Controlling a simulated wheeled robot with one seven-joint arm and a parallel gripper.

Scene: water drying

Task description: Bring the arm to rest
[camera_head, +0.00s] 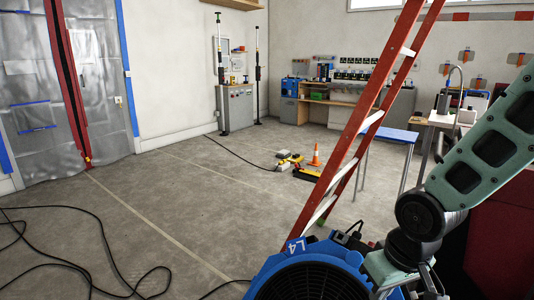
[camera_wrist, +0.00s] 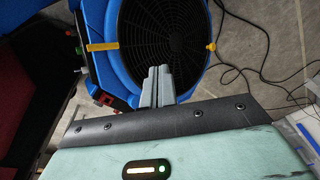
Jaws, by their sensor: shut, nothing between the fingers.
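My gripper (camera_wrist: 158,87) shows in the wrist view with its grey fingers together and nothing between them. It is in front of the black grille of a blue round fan (camera_wrist: 103,30); I cannot tell if it touches the fan. In the head view my green arm reaches down from the right edge, and the blue fan (camera_head: 275,268) sits at the bottom, partly cut off. My gripper's fingertips are not clear there, at the bottom edge beside the fan.
A red ladder (camera_head: 357,140) stands just behind the fan. Black cables (camera_head: 75,262) lie on the floor at left. An orange cone (camera_head: 315,155) and yellow items stand farther back. A sink table (camera_head: 443,119) is at right. The middle floor is largely clear.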

